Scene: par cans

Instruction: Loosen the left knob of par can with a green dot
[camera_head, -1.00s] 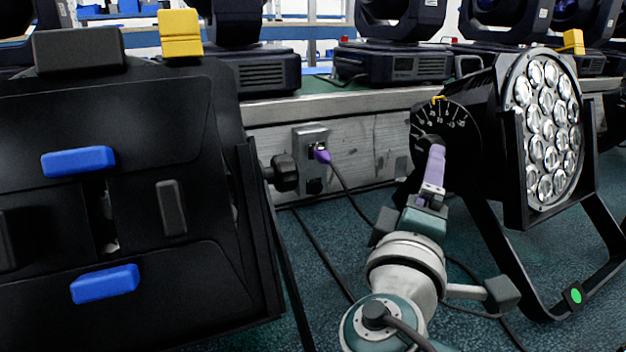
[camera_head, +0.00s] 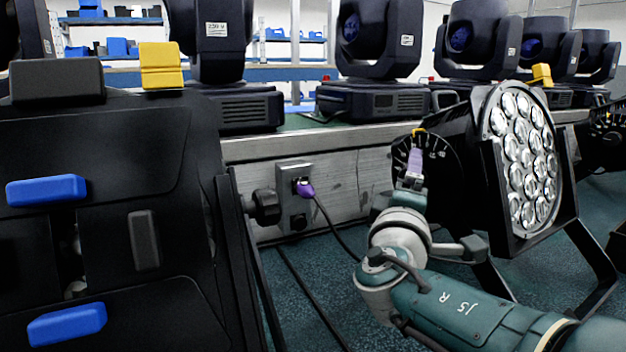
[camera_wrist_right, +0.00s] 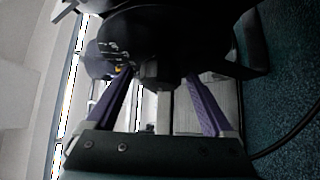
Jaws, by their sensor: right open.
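The par can (camera_head: 455,195) with a round face of many lenses stands at the right in the head view, on a black bracket. Its side bears a dial with white marks (camera_head: 437,153). The green dot seen on its bracket foot earlier is not visible now. My right gripper (camera_head: 416,150) is at the dial side, with a purple finger showing. In the right wrist view it is open (camera_wrist_right: 160,78), with a dark knob (camera_wrist_right: 158,76) between the two purple fingers. I cannot tell whether they touch it. My left gripper is not in view.
A large black fixture (camera_head: 105,130) with blue latches and a side knob (camera_head: 264,207) fills the left. A bench (camera_head: 345,140) with several moving-head lights stands behind. Carpet between the fixtures is partly clear.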

